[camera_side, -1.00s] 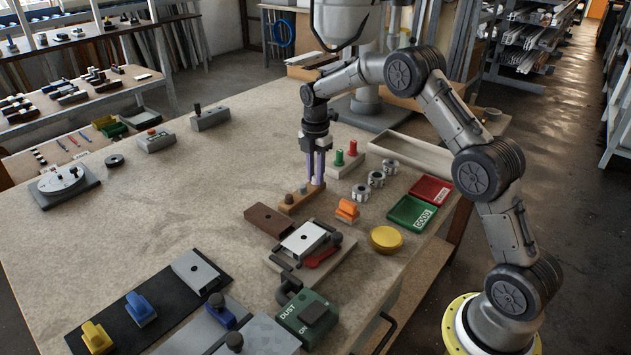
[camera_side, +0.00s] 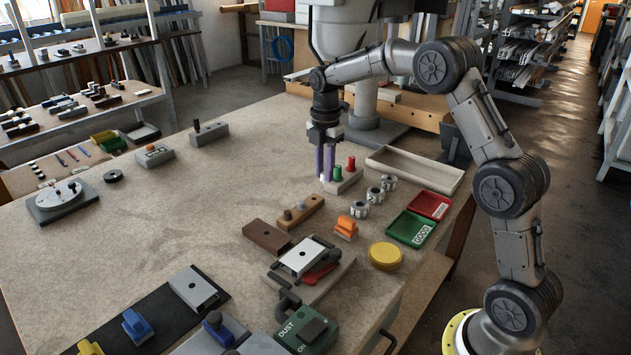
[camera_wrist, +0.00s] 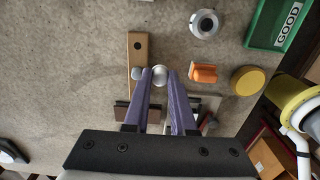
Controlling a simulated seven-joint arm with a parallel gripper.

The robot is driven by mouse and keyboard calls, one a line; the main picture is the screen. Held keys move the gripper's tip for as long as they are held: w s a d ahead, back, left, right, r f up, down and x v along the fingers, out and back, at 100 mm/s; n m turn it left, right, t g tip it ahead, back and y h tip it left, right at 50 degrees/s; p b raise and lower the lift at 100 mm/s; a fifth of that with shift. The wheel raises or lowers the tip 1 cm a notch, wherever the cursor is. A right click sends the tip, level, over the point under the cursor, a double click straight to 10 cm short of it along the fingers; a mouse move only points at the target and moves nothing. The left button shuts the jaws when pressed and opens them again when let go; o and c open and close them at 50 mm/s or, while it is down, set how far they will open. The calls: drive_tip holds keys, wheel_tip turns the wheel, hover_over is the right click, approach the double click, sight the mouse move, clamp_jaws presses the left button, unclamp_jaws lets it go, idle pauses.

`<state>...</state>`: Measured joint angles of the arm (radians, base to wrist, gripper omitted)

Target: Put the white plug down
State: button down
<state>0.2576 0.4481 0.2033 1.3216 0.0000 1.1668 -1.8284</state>
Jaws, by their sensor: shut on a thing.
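My gripper (camera_side: 325,176) points straight down and is shut on the white plug (camera_wrist: 160,74). The plug's pale round end shows between the purple fingertips in the wrist view. In the side view the fingertips are at the left end of the grey stand (camera_side: 352,182), beside the green plug (camera_side: 338,174); a red plug (camera_side: 351,164) stands further right. I cannot tell whether the white plug touches the stand.
Several metal rings (camera_side: 374,195) and an orange piece (camera_side: 346,225) lie to the front right. Beyond are the green GOOD tray (camera_side: 411,229), a red tray (camera_side: 430,204), a yellow disc (camera_side: 385,256) and a long pale tray (camera_side: 415,170). The table to the left is mostly clear.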

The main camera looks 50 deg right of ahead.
drive_tip(key=s+a+r, duration=0.4)
drive_tip(key=s+a, duration=0.4)
drive_tip(key=s, duration=0.3)
drive_tip(key=s+a+r, duration=0.3)
drive_tip(key=s+a, duration=0.5)
drive_tip(key=s, duration=0.3)
drive_tip(key=w+f, duration=0.3)
drive_tip(key=w, duration=0.1)
drive_tip(key=w+a+f, duration=0.1)
drive_tip(key=w+f, duration=0.1)
drive_tip(key=w, duration=0.3)
drive_tip(key=w+f, duration=0.3)
drive_tip(key=w, duration=0.1)
drive_tip(key=shift+w+a+f, duration=0.2)
drive_tip(key=shift+f, duration=0.15)
drive_tip(key=shift+w+f, duration=0.15)
drive_tip(key=shift+f, duration=0.05)
drive_tip(key=f, duration=0.3)
drive_tip(key=shift+w+f, duration=0.1)
drive_tip(key=shift+w, duration=0.2)
drive_tip(key=shift+a+f, duration=0.1)
drive_tip(key=shift+f, duration=0.2)
drive_tip(key=shift+f, duration=0.4)
